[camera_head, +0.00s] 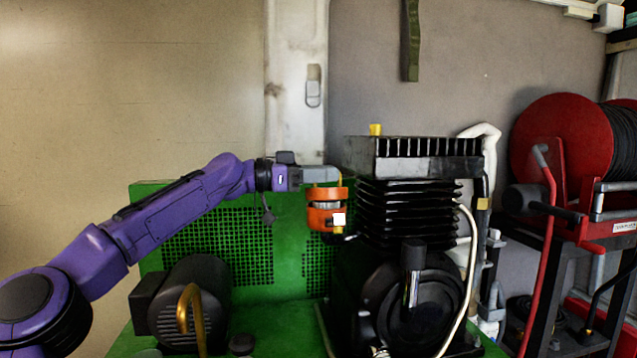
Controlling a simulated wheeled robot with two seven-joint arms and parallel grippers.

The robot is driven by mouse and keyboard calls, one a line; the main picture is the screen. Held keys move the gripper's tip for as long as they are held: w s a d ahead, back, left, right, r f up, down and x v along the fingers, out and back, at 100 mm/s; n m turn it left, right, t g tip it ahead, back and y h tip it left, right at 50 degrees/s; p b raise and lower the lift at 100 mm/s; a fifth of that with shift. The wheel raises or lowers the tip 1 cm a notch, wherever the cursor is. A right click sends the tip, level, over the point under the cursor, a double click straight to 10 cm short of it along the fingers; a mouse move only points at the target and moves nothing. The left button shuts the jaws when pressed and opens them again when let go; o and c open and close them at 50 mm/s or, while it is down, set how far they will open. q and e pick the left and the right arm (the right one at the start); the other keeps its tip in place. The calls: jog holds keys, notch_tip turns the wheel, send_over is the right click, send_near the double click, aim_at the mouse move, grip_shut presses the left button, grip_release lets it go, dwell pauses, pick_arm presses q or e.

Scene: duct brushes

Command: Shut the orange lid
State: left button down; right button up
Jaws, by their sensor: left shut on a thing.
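My left gripper (326,175) reaches in from the left on the purple arm, at the top of a small orange housing. It is shut at the orange lid (327,194), near a thin yellowish part that rises from it; the exact grip is too small to make out. Below the lid a silvery band shows, then the lower orange part (322,220) with a white label. Whether lid and lower part touch behind the band I cannot tell. My right gripper is not in view.
A black finned compressor (415,170) stands just right of the orange housing. A green perforated panel (240,230) is behind, and a dark motor (197,290) sits lower left. A red hose reel (560,135) is at the right. The space above my left arm is clear.

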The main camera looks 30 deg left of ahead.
pick_arm(q)
jog(key=shift+s+d+f+m+b, duration=0.3)
jog(key=shift+f+m+b, duration=0.25)
jog(key=shift+m+b, duration=0.3)
jog(key=c, duration=1.5)
grip_release()
jog(key=o, duration=0.3)
jog(key=shift+w+d, duration=0.15)
jog(key=shift+w+d+f, duration=0.1)
jog(key=shift+w, duration=0.05)
jog(key=v, duration=1)
jog(key=shift+s+a, duration=0.25)
